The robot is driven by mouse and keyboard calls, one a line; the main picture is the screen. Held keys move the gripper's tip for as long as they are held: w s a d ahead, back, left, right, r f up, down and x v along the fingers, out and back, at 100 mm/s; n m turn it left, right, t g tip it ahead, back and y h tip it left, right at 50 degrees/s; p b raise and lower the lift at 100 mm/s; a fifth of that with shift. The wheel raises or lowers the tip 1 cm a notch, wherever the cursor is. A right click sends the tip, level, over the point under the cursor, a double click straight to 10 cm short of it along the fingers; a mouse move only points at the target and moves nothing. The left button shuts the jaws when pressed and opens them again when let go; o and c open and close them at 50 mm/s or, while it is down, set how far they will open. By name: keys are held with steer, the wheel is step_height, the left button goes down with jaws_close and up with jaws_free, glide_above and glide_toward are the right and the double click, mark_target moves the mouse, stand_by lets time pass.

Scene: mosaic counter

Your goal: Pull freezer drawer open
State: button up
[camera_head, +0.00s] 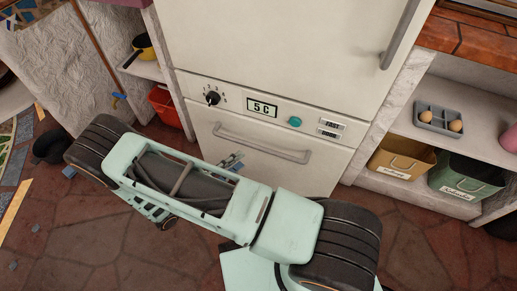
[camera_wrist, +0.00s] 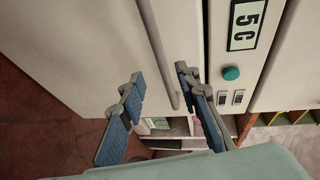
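The freezer drawer (camera_head: 325,168) is the pale lower front of the fridge and looks flush with the panel above it. Its grey bar handle (camera_head: 262,146) runs across the upper part of the drawer. My gripper (camera_head: 232,159) is by the drawer front, just below the handle in the head view and partly hidden by my arm. In the wrist view my gripper (camera_wrist: 159,75) is open, with blue-padded fingers apart. The handle (camera_wrist: 161,50) passes between the two fingertips in that view. Neither finger is clearly touching it, and the depth is hard to judge.
The control panel (camera_head: 262,108) with a dial and display sits above the drawer. A red bin (camera_head: 166,105) is at the left. Shelves at the right hold a yellow bin (camera_head: 401,158), a green bin (camera_head: 466,178) and an egg tray (camera_head: 438,118). The stone floor (camera_head: 90,235) is open at left.

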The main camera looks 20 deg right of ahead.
mark_target(258, 146)
steer(key=b+x, duration=0.1)
steer(key=x, duration=0.9)
steer(key=shift+w+d+b, duration=0.1)
steer(key=shift+d+b, duration=0.05)
steer(key=shift+b, duration=0.15)
steer(key=shift+c, duration=0.2)
jaws_close()
